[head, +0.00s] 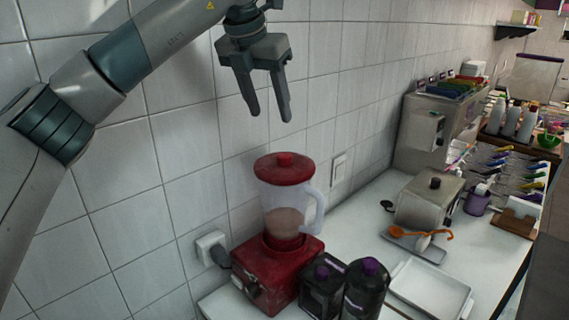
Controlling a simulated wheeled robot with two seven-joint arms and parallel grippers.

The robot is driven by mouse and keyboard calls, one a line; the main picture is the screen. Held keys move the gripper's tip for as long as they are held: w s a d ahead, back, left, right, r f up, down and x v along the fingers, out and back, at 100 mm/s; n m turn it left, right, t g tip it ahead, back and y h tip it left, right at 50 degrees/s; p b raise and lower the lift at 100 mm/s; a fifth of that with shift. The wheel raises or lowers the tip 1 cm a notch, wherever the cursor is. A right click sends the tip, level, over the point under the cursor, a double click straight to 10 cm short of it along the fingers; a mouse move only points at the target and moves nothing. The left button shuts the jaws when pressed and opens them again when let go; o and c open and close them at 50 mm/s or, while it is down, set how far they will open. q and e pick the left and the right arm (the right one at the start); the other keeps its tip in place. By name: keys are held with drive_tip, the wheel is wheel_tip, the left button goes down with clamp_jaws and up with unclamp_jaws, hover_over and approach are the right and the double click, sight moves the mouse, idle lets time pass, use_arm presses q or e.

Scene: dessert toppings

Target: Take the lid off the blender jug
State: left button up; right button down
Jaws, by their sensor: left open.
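The blender jug (287,208) is clear with a pale handle on its right side and a brownish content low inside. It stands upright on the red blender base (271,268). The red lid (284,168), with a small knob on top, sits on the jug. My left gripper (271,118) is open and empty, its fingers pointing down, above the lid and apart from it. My right gripper is not in view.
Two dark bottles with purple caps (366,287) stand right of the base. A white tray (431,288) and a metal container (428,202) are further right. The tiled wall (150,190) is close behind the blender. A plug sits in a wall socket (211,247).

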use_arm(q)
drive_tip(key=p, duration=0.3)
approach(284, 155)
drive_tip(key=shift+x, duration=1.05)
drive_tip(key=shift+w+a+f, duration=0.1)
drive_tip(key=shift+w+f, duration=0.1)
drive_tip(key=shift+f, duration=0.3)
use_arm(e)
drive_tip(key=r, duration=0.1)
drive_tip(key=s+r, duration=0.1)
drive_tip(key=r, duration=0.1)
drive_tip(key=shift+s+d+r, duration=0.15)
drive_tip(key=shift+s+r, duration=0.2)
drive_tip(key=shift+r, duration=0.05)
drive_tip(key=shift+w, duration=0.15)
use_arm(q)
drive_tip(key=shift+w+f+p, duration=0.2)
drive_tip(key=shift+f+p, duration=0.2)
drive_tip(key=shift+p, duration=0.5)
drive_tip(key=shift+w+d+f+p, duration=0.3)
drive_tip(key=shift+d+f+p, duration=0.15)
drive_tip(key=shift+f+p, duration=0.3)
drive_tip(key=shift+p+x, duration=0.75)
drive_tip(key=shift+x, duration=0.55)
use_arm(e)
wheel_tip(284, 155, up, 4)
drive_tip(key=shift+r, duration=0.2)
